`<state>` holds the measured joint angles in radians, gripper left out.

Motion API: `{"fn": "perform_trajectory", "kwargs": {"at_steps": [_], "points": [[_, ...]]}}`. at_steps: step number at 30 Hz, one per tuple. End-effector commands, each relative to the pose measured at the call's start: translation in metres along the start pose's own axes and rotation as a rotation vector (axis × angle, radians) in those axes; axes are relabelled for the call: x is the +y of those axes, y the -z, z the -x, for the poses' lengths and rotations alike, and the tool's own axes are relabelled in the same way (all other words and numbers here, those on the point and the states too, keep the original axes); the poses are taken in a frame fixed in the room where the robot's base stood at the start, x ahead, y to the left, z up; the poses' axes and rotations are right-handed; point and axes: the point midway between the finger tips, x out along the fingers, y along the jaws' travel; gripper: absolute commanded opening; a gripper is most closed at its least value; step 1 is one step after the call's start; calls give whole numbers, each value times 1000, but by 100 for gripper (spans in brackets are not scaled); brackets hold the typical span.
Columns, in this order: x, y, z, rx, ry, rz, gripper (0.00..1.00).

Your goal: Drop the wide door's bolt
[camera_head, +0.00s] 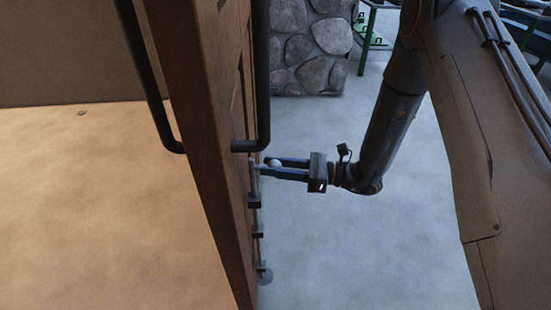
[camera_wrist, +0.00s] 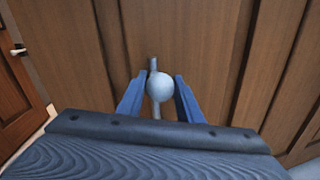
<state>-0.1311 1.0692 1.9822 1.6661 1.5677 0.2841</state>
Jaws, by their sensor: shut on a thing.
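The wide door (camera_head: 205,140) is brown wood and stands edge-on in the head view; its panelled face fills the wrist view (camera_wrist: 200,50). The bolt (camera_head: 257,222) is a thin grey upright rod on the door's right face, running through dark brackets down toward the floor. Its pale round knob (camera_wrist: 160,86) sits between my fingers in the wrist view. My gripper (camera_head: 268,167) reaches in from the right, level with the bolt's top, and is shut on the knob. The blue fingers (camera_wrist: 160,98) lie on both sides of it. Whether the bolt's foot enters the floor is unclear.
Dark bar handles (camera_head: 263,80) stand on both faces of the door, one just above my gripper. A round grey plate (camera_head: 265,275) lies by the bolt's foot. A stone pillar (camera_head: 308,45) stands behind. Another door with a handle (camera_wrist: 18,50) shows at left in the wrist view. Grey floor right of the door is clear.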

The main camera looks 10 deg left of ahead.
Motion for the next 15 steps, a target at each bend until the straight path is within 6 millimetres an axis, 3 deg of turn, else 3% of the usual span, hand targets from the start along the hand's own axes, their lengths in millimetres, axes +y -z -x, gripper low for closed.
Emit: {"fn": "perform_trajectory", "kwargs": {"at_steps": [8,9,12,15], "points": [[-2,6,0,10,7,1,0],[-2,6,0,10,8,0,36],[-2,5,0,9,7,1,50],[-2,5,0,8,5,1,50]]}}
